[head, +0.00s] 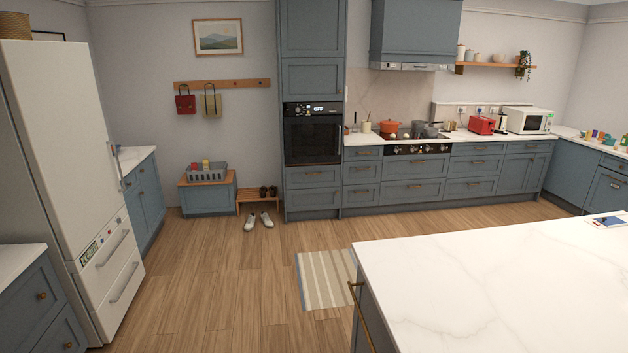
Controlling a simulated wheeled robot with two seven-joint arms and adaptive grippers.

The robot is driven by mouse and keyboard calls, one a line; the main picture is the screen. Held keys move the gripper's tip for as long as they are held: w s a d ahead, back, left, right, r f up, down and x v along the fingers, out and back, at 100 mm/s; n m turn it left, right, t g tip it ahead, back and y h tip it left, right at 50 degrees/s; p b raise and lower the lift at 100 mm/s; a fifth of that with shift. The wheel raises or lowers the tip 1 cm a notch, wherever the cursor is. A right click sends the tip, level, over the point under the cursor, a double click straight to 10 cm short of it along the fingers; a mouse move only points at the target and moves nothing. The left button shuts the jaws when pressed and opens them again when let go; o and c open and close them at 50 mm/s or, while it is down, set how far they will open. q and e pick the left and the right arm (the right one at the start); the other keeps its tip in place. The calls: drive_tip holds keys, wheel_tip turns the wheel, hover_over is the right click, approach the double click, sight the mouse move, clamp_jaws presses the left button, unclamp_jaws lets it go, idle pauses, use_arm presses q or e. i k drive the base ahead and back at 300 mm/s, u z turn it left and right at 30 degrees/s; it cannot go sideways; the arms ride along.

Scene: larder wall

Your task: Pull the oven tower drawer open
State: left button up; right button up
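The oven tower (312,60) is a tall blue-grey cabinet against the back wall, left of the counter run. A black built-in oven (313,138) sits in its middle, with a lit display. Below the oven are two drawer fronts, an upper drawer (312,176) and a lower drawer (312,199). Both look shut, and each has a small handle that is hard to make out. Neither of my grippers shows in the head view.
A white island (490,285) fills the right foreground, with a brass rail at its left corner. A striped rug (326,280) lies beside it. A white fridge (70,180) stands at left. White shoes (259,219) lie left of the tower. Wooden floor (220,290) between is clear.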

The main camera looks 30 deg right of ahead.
sight(304, 177)
drive_tip(key=z, duration=0.55)
drive_tip(key=i, duration=5.15)
drive_tip(key=z, duration=1.6)
drive_tip(key=i, duration=2.45)
drive_tip(key=u, duration=1.85)
